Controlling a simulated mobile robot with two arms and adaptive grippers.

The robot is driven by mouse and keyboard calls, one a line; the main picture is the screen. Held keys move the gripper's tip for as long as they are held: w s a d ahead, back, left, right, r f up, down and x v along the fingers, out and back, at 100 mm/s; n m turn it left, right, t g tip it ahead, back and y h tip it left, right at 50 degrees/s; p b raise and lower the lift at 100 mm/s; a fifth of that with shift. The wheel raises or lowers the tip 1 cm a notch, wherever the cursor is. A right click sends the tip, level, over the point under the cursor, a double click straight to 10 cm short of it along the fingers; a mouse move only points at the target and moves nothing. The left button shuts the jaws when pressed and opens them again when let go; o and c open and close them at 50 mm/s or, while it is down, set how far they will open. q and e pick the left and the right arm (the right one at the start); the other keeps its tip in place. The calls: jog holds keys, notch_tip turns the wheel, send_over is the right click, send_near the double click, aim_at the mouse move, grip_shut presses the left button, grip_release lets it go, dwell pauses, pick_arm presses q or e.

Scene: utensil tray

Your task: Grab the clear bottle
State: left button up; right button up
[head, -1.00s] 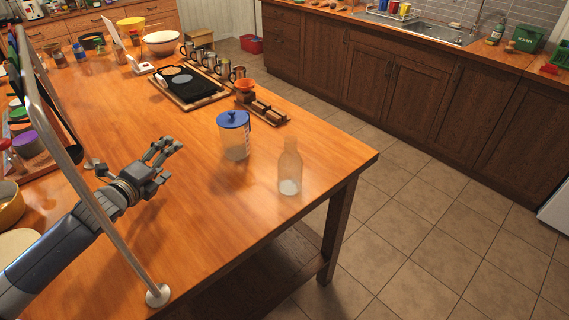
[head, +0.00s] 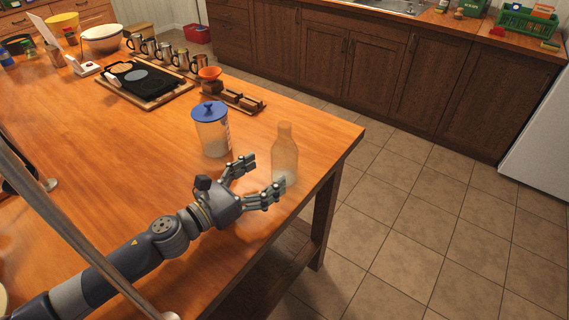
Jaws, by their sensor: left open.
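The clear bottle (head: 285,152) stands upright near the right edge of the wooden table in the head view. It is see-through, with a narrow neck and a paler base. My left gripper (head: 264,177) is open, its fingers pointing toward the bottle from the left. One finger overlaps the bottle's lower part in the picture; I cannot tell whether it touches. The other finger is left of the bottle. Nothing is between the fingers that I can make out. My right gripper is not in view.
A clear jug with a blue lid (head: 211,130) stands just left of the bottle, close to the upper finger. Behind it are a wooden rack (head: 233,100) and a tray (head: 145,103) with a black item. A metal bar (head: 75,235) crosses the left side. The table edge lies right of the bottle.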

aim_at(285, 164)
pick_arm(q)
jog(key=shift+w+d+f, duration=0.1)
jog(key=shift+w+f, duration=0.2)
jog(key=shift+f, duration=0.35)
jog(key=shift+w+d+f, duration=0.1)
jog(key=shift+d, duration=0.1)
jog(key=p+x, duration=0.1)
jog(key=x, duration=0.5)
jog(key=shift+w+d+f+p, duration=0.1)
jog(key=shift+w+d+p, duration=0.1)
jog(key=shift+p, duration=0.15)
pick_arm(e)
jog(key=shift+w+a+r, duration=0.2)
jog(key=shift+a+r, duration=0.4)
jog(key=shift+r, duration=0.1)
pick_arm(q)
jog(key=shift+a, duration=0.1)
jog(key=c, duration=1.2)
jog(key=shift+c, duration=1.1)
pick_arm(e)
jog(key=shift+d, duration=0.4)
